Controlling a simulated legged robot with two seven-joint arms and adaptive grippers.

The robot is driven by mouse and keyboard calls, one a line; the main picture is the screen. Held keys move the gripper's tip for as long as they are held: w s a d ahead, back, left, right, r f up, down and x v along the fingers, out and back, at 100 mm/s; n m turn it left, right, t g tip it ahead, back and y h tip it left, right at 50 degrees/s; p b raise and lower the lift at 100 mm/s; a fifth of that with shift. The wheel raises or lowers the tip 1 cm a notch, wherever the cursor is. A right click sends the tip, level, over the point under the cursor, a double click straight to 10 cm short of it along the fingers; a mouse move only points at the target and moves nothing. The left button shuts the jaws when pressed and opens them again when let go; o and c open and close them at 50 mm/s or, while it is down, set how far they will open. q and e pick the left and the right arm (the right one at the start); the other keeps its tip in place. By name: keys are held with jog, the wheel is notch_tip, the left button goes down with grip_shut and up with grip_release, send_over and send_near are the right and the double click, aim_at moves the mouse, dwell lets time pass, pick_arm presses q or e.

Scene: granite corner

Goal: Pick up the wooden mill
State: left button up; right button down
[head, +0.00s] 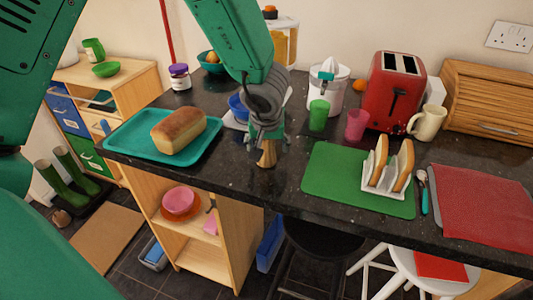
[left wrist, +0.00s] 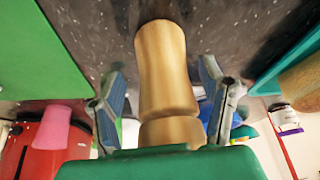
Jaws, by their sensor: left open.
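The wooden mill (head: 267,153) stands on the dark granite counter in the head view, between the teal tray and the green mat. My left gripper (head: 266,137) is above it with its fingers down around its upper part, which they partly hide. In the left wrist view the mill (left wrist: 163,75) is pale turned wood and lies between the two fingers of my left gripper (left wrist: 160,95). The fingers are open, with a gap on each side of the mill. My right gripper is not in view.
A teal tray (head: 118,140) with a bread loaf (head: 179,131) is left of the mill. A green mat (head: 325,178) with a toast rack (head: 386,183) is to the right. Green (head: 318,115) and pink (head: 356,125) cups and a red toaster (head: 394,90) stand behind.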

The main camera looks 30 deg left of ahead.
pick_arm(q)
jog(key=shift+d+r, duration=0.15)
jog(key=shift+d, duration=0.2)
jog(key=shift+c, duration=1.2)
jog(key=shift+s+a, duration=0.1)
jog(key=shift+a, duration=0.45)
jog(key=c, duration=1.1)
jog(key=shift+a, duration=0.2)
